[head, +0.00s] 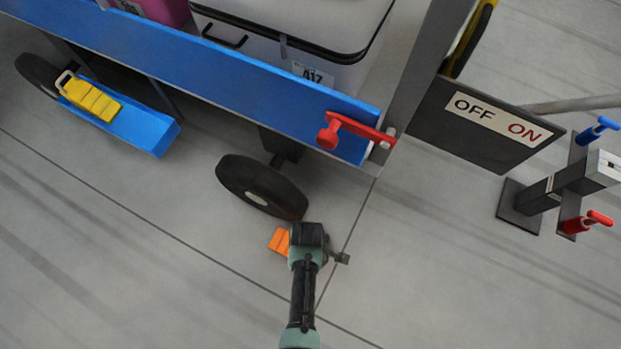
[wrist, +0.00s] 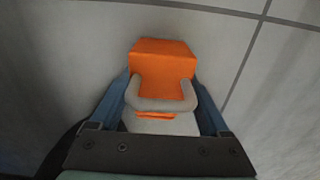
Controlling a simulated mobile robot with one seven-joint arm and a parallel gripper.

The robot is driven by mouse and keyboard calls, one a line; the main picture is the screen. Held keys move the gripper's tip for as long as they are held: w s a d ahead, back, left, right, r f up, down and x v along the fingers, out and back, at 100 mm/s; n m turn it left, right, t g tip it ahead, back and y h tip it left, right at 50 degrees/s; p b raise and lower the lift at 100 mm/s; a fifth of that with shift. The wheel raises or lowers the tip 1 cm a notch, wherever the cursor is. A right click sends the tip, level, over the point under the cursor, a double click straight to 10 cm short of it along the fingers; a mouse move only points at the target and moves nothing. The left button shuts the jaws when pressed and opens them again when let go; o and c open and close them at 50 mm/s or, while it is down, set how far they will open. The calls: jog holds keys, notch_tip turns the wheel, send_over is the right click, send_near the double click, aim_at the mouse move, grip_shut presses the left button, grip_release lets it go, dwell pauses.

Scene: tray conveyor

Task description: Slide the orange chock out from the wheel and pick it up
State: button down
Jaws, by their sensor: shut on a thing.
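The orange chock (head: 279,240) is at floor level just below the black wheel (head: 240,180) in the head view, with a narrow strip of floor showing between them. My gripper (head: 296,243) is at its right side and hides part of it. In the wrist view the orange chock (wrist: 162,58) lies between the two blue fingers of my gripper (wrist: 165,100). The fingers are shut on it, around its pale grey handle part. Whether its underside touches the floor cannot be told.
The blue cart frame (head: 200,70) with a red lever (head: 350,128) is above the wheel. A yellow chock (head: 90,101) rests on a blue shelf (head: 145,127) at left. An OFF/ON panel (head: 475,130) and a post (head: 540,195) stand right. The floor below is clear.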

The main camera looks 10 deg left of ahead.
grip_release()
notch_tip(320, 180, up, 13)
jog(key=p, duration=1)
